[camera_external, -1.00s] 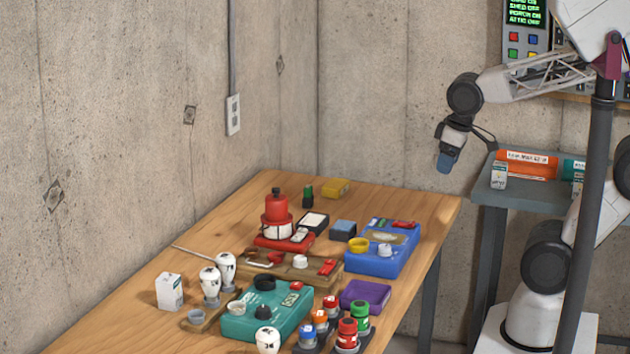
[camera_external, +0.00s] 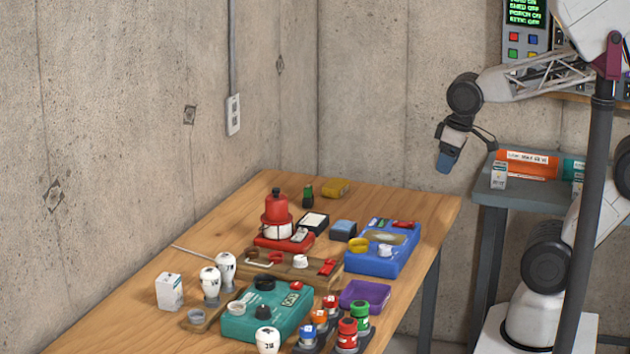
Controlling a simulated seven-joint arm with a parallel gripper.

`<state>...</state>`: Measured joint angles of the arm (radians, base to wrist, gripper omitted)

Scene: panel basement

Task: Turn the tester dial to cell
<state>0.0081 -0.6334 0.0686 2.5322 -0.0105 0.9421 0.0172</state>
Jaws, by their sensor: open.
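My gripper (camera_external: 446,160) hangs at the end of my arm, in the air beyond the right back of the wooden table and apart from everything on it. It is open and empty. Two boxes on the table carry knobs, and I cannot tell which is the tester. The blue box (camera_external: 374,264) at the table's right edge has a pale meter-like face, a white knob (camera_external: 385,250), a yellow ring and a red part. The teal box (camera_external: 250,325) nearer the camera has a black knob (camera_external: 263,312), a black ring and a red button. Dial markings are too small to read.
The wooden table (camera_external: 180,259) also holds a red lantern-like object (camera_external: 277,208), a wooden board (camera_external: 290,273), a purple tray (camera_external: 365,294), white bulb-like pieces and several coloured caps. A grey bench (camera_external: 487,193) stands at right. The table's back right corner is clear.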

